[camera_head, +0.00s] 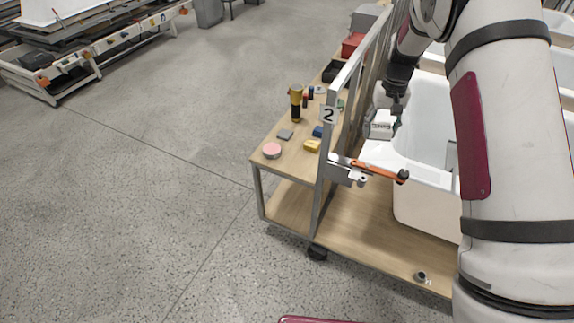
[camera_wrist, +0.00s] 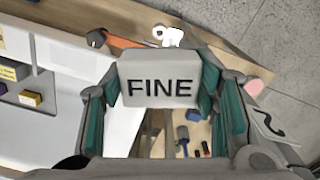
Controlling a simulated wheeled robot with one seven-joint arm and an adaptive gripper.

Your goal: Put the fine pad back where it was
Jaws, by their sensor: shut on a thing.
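The fine pad (camera_wrist: 160,85) is a pale grey block with "FINE" in dark letters facing my wrist camera. My gripper (camera_wrist: 165,95) is shut on it, with teal finger pads on both sides. In the head view the pad (camera_head: 381,125) hangs below my gripper (camera_head: 396,108), over the near-left rim of the white bathtub shell (camera_head: 428,115), just right of the grey metal frame post. I cannot tell whether the pad touches the rim.
A wooden side shelf (camera_head: 268,155) left of the frame holds a pink round pad (camera_head: 272,151), a grey pad (camera_head: 285,134), a yellow block (camera_head: 312,146), a blue block (camera_head: 318,131) and a yellow-black tool (camera_head: 296,103). An orange-handled clamp (camera_head: 378,172) juts from the post.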

